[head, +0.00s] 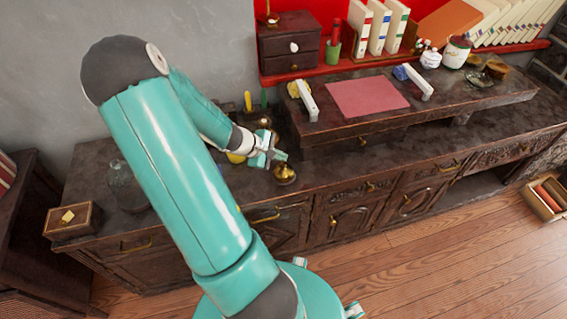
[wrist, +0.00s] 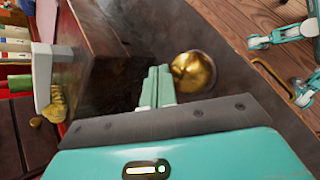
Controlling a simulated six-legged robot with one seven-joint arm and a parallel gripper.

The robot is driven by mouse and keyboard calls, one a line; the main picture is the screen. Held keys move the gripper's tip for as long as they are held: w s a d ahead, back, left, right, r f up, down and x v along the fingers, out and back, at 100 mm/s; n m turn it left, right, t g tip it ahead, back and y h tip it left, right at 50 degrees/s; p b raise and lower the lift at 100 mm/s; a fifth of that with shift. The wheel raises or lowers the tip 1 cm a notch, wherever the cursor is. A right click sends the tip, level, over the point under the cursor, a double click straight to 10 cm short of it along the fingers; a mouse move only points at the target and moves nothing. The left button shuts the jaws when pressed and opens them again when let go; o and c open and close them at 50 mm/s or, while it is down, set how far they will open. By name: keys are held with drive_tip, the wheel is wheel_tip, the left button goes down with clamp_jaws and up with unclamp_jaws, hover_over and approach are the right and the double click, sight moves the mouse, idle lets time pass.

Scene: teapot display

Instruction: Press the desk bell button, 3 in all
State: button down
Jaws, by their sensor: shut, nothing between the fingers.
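The desk bell (head: 284,174) is a small brass dome on the dark wooden cabinet top, near its front edge. In the wrist view the bell (wrist: 193,74) is a round golden dome just to the right of my fingertips. My gripper (head: 276,156) is shut and empty, close to the bell on its upper left side in the head view. In the wrist view my gripper's fingers (wrist: 158,84) lie together beside the dome. I cannot tell whether they touch it. The bell's button is not distinct in either view.
A raised shelf (head: 320,122) with a pink mat (head: 367,97) stands to the right of my gripper. A glass vessel (head: 126,186) and a small wooden box (head: 72,221) are at the left end of the cabinet. A yellow object (head: 236,157) sits behind my wrist.

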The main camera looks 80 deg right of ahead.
drive_tip(key=shift+r, duration=0.15)
wheel_tip(320, 180, up, 5)
drive_tip(key=shift+f, duration=0.1)
idle(0.7)
drive_tip(key=shift+a, duration=0.1)
idle(2.3)
